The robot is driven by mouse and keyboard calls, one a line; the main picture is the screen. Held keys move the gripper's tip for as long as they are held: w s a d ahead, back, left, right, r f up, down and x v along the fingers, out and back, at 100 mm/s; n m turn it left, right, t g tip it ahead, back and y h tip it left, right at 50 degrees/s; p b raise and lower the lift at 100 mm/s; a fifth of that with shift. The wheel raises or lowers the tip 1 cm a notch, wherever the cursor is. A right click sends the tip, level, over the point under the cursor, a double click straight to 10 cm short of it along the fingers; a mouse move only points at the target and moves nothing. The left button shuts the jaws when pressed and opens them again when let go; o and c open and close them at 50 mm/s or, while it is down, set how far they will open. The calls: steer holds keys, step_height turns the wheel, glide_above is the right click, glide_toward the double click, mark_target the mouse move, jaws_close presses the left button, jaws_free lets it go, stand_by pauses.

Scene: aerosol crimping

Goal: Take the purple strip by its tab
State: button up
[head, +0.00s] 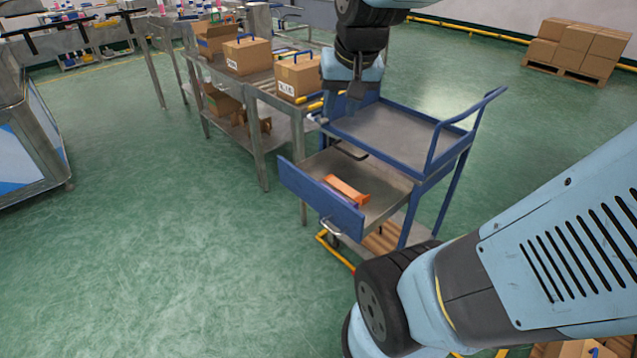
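I cannot make out a purple strip or its tab in the head view. My gripper (340,112) hangs at the upper middle, pointing down. It is in front of the left end of the blue cart's top tray (395,140), close to the nearest cardboard box (297,77). Its fingers are small and dark here, and I cannot tell whether they are open or hold anything.
The cart's blue-fronted drawer (318,203) stands open with an orange object (345,191) inside. A metal table (258,92) to the left bears several cardboard boxes, some with blue handles. Boxes on a pallet (577,75) stand far right. The green floor at left is clear.

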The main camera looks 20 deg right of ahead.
steer(key=w+d+f+m+g, duration=0.1)
steer(key=w+d+f+m, duration=0.25)
steer(key=w+f, duration=0.35)
steer(key=m+g, duration=0.4)
steer(key=m, duration=0.4)
glide_above(356, 204)
step_height(356, 204, down, 27)
steer(key=f, duration=0.9)
steer(key=shift+w, duration=0.25)
steer(key=shift+s+f, duration=0.2)
steer(key=shift+f, duration=2.35)
steer(key=shift+c, duration=0.3)
jaws_close()
